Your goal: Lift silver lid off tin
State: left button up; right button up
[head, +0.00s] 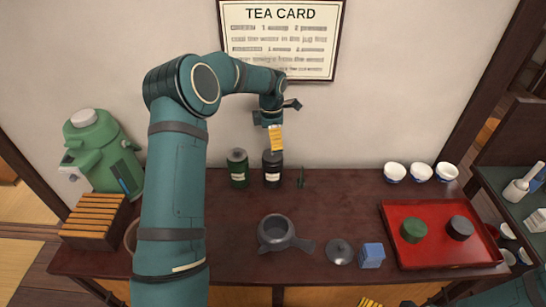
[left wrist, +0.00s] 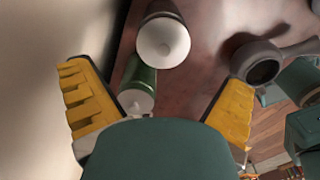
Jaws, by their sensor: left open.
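A green tin (head: 239,176) with a grey lid (head: 237,155) stands at the back of the dark wooden table. A dark tin (head: 272,177) stands just right of it, its top partly behind my finger. In the left wrist view, the green tin (left wrist: 142,73) with its pale silver lid (left wrist: 136,102) lies between the fingers' lines. The other tin's pale lid (left wrist: 163,42) shows above it. My left gripper (head: 276,138) is open and empty, above the tins; it also shows in the left wrist view (left wrist: 160,108). Only part of my right gripper (head: 371,302) shows at the bottom edge.
A grey side-handled teapot (head: 275,233), a loose dark lid (head: 340,251) and a blue box (head: 372,256) stand in front. A red tray (head: 440,252) and white bowls (head: 420,173) are at right. The wall is close behind.

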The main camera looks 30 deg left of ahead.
aim_at(273, 154)
pick_arm(q)
jog(key=shift+d+f+b, duration=0.15)
jog(key=shift+f+b, duration=0.2)
jog(key=shift+f, duration=1.1)
jog(key=shift+d+f+b, duration=0.15)
jog(key=shift+f+b, duration=0.15)
jog(key=shift+f, duration=1.15)
jog(key=c, duration=1)
